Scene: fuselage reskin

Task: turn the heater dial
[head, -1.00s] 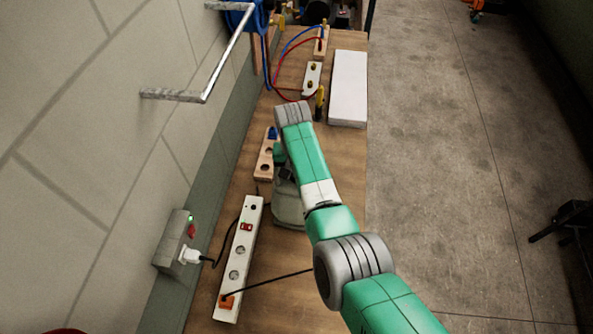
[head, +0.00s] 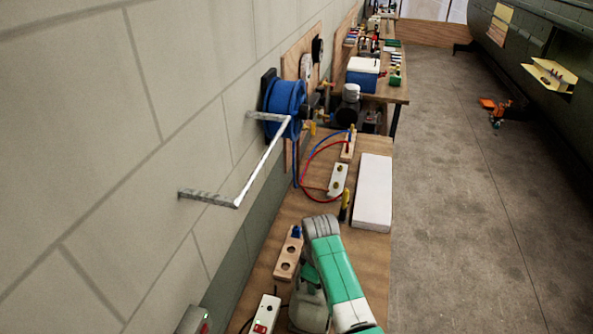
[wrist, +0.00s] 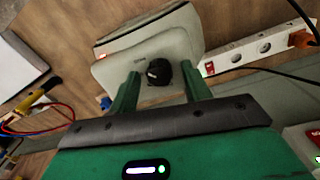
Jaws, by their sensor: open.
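The heater dial (wrist: 158,72) is a small black knob on the pale grey face of the heater (wrist: 170,45), in the middle of the wrist view. My gripper (wrist: 160,75) is open, with one green finger on each side of the dial. A gap shows between the dial and each finger. I cannot tell how deep the fingers reach along it. In the head view the heater (head: 308,311) is partly covered by my arm, and the dial is hidden there.
A white power strip (wrist: 243,54) with an orange plug (wrist: 303,39) lies near the heater. A wooden block with holes (head: 287,258), a white box (head: 373,190) and red and blue cables stand farther along the bench. A metal bracket (head: 262,165) juts from the wall.

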